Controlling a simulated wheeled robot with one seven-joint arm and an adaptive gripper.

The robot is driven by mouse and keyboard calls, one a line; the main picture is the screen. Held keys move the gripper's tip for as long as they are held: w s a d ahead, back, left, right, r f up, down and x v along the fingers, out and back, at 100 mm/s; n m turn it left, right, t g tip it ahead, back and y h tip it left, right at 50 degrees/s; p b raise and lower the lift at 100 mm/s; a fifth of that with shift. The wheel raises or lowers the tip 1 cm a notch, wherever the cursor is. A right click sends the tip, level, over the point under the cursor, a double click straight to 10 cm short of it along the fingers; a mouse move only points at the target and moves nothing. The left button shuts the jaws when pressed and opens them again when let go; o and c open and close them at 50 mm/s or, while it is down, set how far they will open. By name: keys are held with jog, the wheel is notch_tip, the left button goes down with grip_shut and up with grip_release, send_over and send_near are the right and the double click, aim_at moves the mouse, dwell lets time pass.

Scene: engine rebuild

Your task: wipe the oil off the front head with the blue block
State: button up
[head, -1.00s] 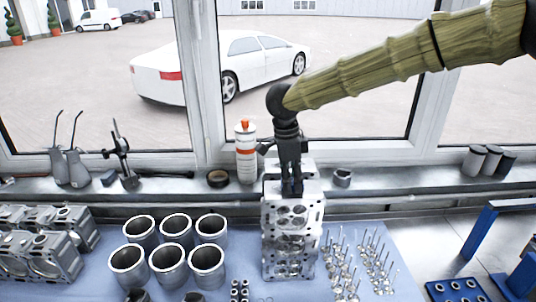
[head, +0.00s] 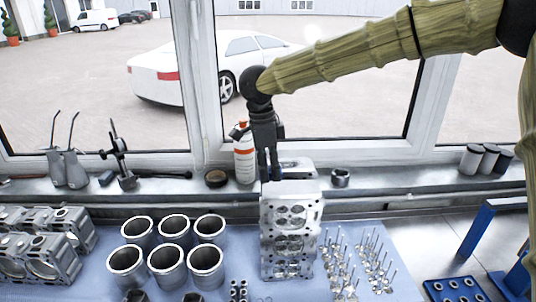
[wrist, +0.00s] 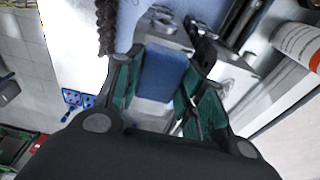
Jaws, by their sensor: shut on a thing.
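The grey metal cylinder head (head: 290,232) stands on the blue mat, its face with round chambers and bolt holes towards me. Dark patches show around its chambers; I cannot tell oil from shadow there. My gripper (head: 270,177) points down at the head's far left end, in front of the window sill. In the wrist view my gripper (wrist: 162,75) is shut on the blue block (wrist: 161,73), which sits between the green-lined fingers. The block is hidden in the head view. Whether it touches the head is unclear.
A white and orange bottle (head: 244,158) stands just behind and left of my gripper. Several metal cylinders (head: 173,228) stand left of the head. Several valves (head: 372,262) stand to its right. A small metal ring (head: 341,177) lies on the sill.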

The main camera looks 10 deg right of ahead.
notch_tip(320, 180, up, 2)
jog(key=shift+w+a+r, duration=0.1)
jog(key=shift+r, duration=0.9)
